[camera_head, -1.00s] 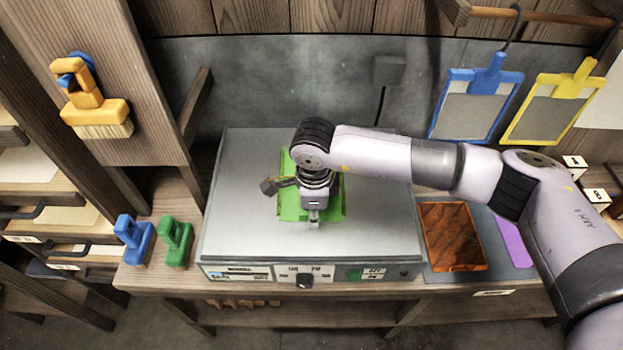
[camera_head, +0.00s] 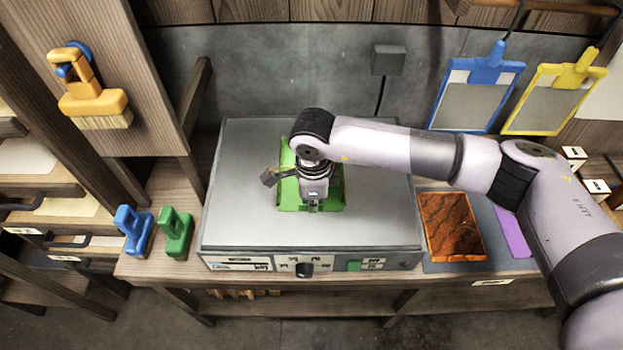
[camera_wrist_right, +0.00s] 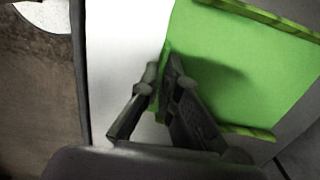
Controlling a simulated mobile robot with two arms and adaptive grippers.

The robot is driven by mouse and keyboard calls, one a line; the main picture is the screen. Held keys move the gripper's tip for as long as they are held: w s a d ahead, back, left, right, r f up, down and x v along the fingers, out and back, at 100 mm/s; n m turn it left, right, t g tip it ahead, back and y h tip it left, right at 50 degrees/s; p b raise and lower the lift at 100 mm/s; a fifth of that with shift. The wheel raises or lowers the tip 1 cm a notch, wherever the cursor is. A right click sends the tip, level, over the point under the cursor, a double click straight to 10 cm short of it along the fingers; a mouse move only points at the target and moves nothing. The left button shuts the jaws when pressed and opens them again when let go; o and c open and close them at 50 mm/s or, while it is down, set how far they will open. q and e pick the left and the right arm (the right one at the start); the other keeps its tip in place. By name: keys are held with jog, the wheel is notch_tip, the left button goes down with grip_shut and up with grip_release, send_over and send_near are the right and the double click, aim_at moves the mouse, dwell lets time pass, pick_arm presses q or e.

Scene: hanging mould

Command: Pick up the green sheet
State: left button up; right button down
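The green sheet (camera_head: 333,192) lies on the grey flat-topped machine in the head view, partly hidden by my right wrist. It fills the upper right of the right wrist view (camera_wrist_right: 240,70) and has raised, patterned rims. My right gripper (camera_head: 313,207) is over the sheet in the head view, pointing down. In the right wrist view its two dark fingers (camera_wrist_right: 161,75) are close together at the sheet's left edge, one on each side of a raised green strip. They look shut on this edge. My left gripper is not in view.
The machine (camera_head: 235,200) has a knob and green switch in front. An orange-brown sheet (camera_head: 452,225) lies on the right. Blue (camera_head: 475,95) and yellow (camera_head: 553,98) frames hang behind. A brush (camera_head: 92,100) hangs left.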

jog(key=shift+r, duration=0.15)
notch_tip(320, 180, up, 20)
jog(key=b, duration=0.5)
